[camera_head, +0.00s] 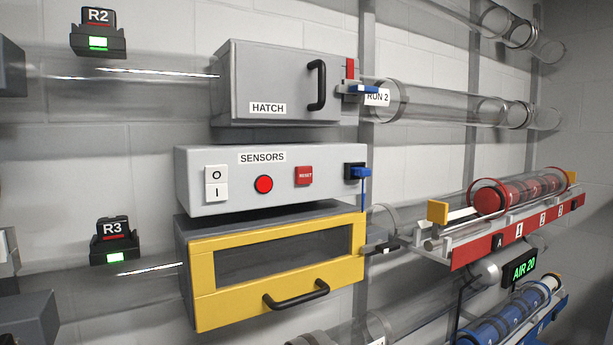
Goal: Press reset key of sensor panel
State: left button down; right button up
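The sensor panel (335,189) is a pale grey box marked SENSORS, mounted on the wall near the middle of the head view. Its reset key (304,175) is a small red square button marked RESET, right of centre on the panel face. Left of it are a round red light or button (264,184) and a white rocker switch (216,183) marked O and I. A blue connector or lever (359,172) sits at the panel's right end. Neither of my grippers is in view, and nothing covers the key.
A grey HATCH box (285,85) with a black handle is above the panel. A yellow-framed windowed door (205,285) with a black handle is below. A red rack (480,252) with a capsule juts out at right, above a blue one (545,322). Clear tubes run along the wall.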

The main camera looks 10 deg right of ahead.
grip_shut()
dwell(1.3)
